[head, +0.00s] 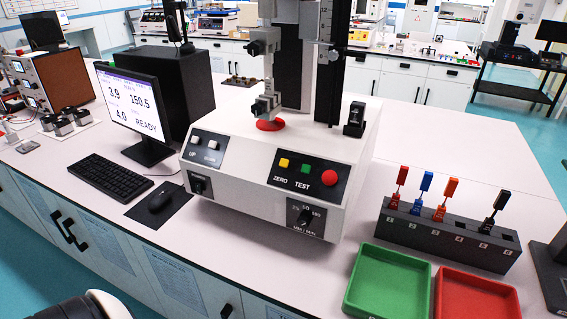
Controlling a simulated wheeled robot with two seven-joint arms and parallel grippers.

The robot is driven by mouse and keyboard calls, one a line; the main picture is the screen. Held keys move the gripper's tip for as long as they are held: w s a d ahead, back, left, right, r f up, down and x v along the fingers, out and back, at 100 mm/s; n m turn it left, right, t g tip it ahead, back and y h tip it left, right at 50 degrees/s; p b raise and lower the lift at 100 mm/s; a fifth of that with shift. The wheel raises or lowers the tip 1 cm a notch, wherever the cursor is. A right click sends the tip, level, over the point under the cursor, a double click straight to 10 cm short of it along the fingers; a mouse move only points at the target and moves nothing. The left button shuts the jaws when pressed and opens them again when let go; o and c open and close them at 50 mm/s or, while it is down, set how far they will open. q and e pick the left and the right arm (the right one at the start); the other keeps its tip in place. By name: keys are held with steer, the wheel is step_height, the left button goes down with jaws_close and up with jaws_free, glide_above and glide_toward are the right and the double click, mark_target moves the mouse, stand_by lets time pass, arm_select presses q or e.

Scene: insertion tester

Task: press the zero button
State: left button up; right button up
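The insertion tester (250,205) is a white machine in the middle of the bench. On its sloped front, a black panel (290,187) carries a small square yellow button (284,162) above the printed word ZERO. A square green button (306,169) sits to its right, above the word TEST, and a round red button (328,177) is at the panel's right end. Nothing covers these buttons. Neither of my grippers is in view; only a white and black piece, probably part of my arm, shows at the bottom left edge.
A monitor (136,103) reading 3.9, 150.5, 4.0 and READY stands left, with a keyboard (110,178) and mouse (160,197). A black rack (440,238) with several coloured pieces is right, behind a green tray (390,285) and red tray (475,299). Space before the panel is clear.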

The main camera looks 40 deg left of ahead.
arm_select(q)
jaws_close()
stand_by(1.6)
